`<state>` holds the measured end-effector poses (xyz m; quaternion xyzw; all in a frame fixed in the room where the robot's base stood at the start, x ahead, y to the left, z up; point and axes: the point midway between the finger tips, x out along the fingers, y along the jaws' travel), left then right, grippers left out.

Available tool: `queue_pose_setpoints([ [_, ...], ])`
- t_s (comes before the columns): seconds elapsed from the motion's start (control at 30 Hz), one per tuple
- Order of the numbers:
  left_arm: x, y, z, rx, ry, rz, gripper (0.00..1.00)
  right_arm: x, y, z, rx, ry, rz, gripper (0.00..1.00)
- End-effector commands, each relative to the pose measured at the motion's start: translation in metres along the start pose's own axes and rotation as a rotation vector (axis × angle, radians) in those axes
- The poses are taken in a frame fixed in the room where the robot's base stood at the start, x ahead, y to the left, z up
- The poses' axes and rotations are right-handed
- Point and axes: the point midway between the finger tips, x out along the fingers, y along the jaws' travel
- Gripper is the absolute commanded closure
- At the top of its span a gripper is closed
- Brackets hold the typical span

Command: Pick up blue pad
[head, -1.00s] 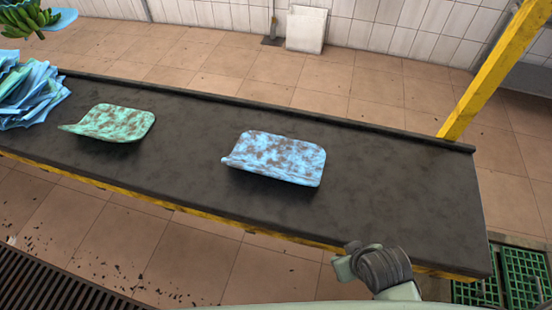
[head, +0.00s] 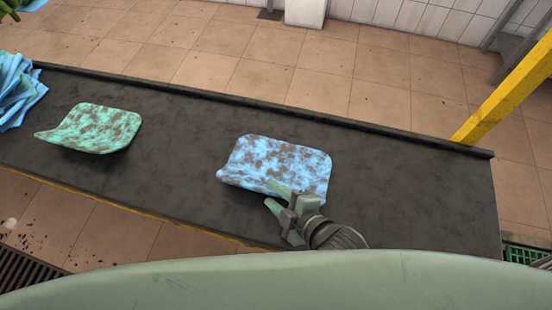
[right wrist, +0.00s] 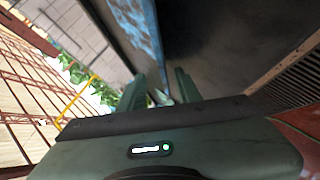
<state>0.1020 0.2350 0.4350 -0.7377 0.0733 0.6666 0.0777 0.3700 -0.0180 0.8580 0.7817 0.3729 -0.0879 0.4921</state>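The blue pad (head: 275,160), mottled with brown stains, lies on the dark table with its left edge curled. My right gripper (head: 269,194) is at the pad's near edge, with one finger overlapping the pad in the head view. I cannot tell whether it touches. My left gripper is not in view.
A green stained pad (head: 95,128) lies to the left on the same dark table (head: 400,185). A stack of blue sheets (head: 15,88) sits at the far left. A yellow post (head: 505,90) stands at the table's far right side. The table's right part is clear.

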Motion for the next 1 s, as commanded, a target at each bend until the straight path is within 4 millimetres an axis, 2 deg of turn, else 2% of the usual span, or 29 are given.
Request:
queue_pose_setpoints([
  [0.37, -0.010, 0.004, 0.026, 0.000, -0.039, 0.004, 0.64, 0.043, 0.001, -0.004, 0.004, -0.001, 0.000, 0.66],
  [0.6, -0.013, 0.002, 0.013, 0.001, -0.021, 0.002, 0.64, 0.072, -0.001, -0.003, 0.002, -0.001, 0.000, 0.66],
  [0.87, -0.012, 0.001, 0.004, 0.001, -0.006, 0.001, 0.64, 0.075, -0.002, -0.003, 0.003, -0.001, 0.000, 0.66],
  [1.0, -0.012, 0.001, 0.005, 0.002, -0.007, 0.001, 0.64, 0.074, -0.002, -0.003, 0.002, -0.001, 0.000, 1.00],
])
